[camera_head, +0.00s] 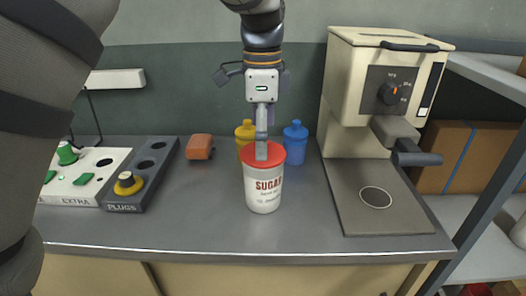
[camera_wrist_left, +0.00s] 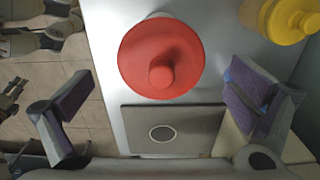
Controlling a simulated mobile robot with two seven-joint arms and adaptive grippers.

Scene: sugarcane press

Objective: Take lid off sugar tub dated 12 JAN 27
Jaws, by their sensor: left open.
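The sugar tub (camera_head: 263,195) is white with SUGAR in red letters and stands upright on the grey counter. The smaller print below is too small to read. Its red lid (camera_head: 250,152) is on; the left wrist view shows the round lid (camera_wrist_left: 140,60) with a knob (camera_wrist_left: 161,73) on top. My left gripper (camera_head: 262,142) points down over the tub, and its near finger hides part of the lid. In the left wrist view the fingers (camera_wrist_left: 160,105) are wide apart with nothing between the pads. I cannot tell whether a fingertip touches the lid. My right gripper is not in view.
A yellow bottle (camera_head: 244,132) and a blue bottle (camera_head: 295,142) stand close behind the tub. A cream machine (camera_head: 350,85) with a grey base plate (camera_head: 355,215) is at the right. An orange block (camera_head: 199,147) and panels with buttons (camera_head: 85,175) are at the left.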

